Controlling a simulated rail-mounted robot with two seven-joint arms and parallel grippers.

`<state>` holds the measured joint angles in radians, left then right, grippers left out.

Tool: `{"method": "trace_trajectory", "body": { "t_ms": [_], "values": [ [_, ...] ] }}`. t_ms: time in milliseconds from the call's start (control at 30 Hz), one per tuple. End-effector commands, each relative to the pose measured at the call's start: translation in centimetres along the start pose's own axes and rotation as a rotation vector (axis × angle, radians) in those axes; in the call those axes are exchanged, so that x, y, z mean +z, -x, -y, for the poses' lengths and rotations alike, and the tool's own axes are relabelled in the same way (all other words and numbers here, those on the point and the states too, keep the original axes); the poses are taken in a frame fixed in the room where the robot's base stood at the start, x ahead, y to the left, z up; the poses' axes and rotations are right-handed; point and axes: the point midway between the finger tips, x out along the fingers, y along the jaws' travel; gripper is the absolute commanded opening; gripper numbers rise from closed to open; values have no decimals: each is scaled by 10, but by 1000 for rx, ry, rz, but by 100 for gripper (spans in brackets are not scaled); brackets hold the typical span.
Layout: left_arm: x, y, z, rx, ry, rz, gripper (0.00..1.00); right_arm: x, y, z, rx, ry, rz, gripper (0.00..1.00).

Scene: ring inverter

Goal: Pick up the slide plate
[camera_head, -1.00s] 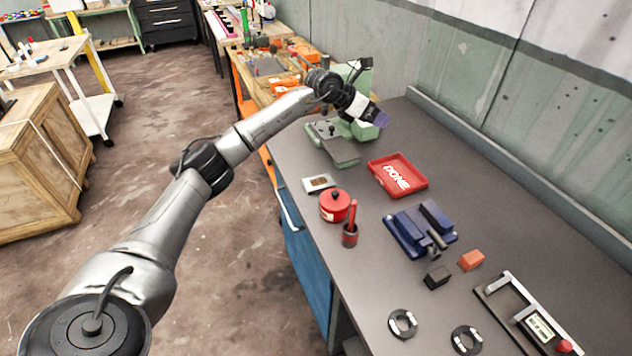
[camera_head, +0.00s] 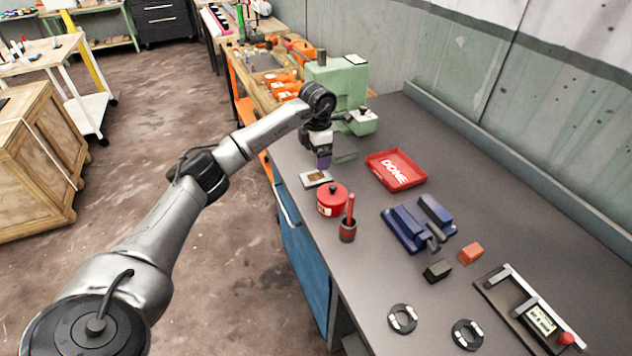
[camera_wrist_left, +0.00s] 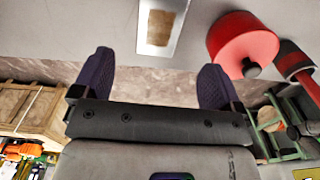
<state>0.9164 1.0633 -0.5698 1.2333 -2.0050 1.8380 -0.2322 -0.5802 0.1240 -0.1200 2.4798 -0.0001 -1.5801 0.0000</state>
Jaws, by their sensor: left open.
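A small flat silver plate with a brown patch in its middle, which I take as the slide plate (camera_head: 311,180), lies on the grey bench near its left edge. It also shows in the left wrist view (camera_wrist_left: 181,38), ahead of the fingertips and roughly between them. My left gripper (camera_head: 324,164) is just above and behind the plate in the head view, pointing down. In the left wrist view its purple fingers (camera_wrist_left: 156,60) are wide apart with nothing between them. The fingers do not appear to touch the plate. My right gripper is not in view.
A red lidded pot (camera_head: 331,201) and a red-handled brush in a cup (camera_head: 348,230) stand close to the plate. A red tray marked DONE (camera_head: 394,170), a blue fixture (camera_head: 419,223) and a green machine (camera_head: 338,85) are on the bench.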

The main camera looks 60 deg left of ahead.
Motion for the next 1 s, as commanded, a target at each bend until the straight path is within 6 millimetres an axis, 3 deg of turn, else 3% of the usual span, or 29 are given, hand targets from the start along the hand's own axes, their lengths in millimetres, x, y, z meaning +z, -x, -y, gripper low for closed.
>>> {"method": "trace_trajectory", "body": {
  "t_ms": [133,467,833,1000],
  "values": [
    [0,-21,0,-1,0,1,92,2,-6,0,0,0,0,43],
    [0,-35,0,-1,0,2,92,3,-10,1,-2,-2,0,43],
    [-2,-78,0,-2,-1,1,92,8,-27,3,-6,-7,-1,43],
    [-2,-83,0,0,0,3,92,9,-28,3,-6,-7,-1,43]
  ]
}}
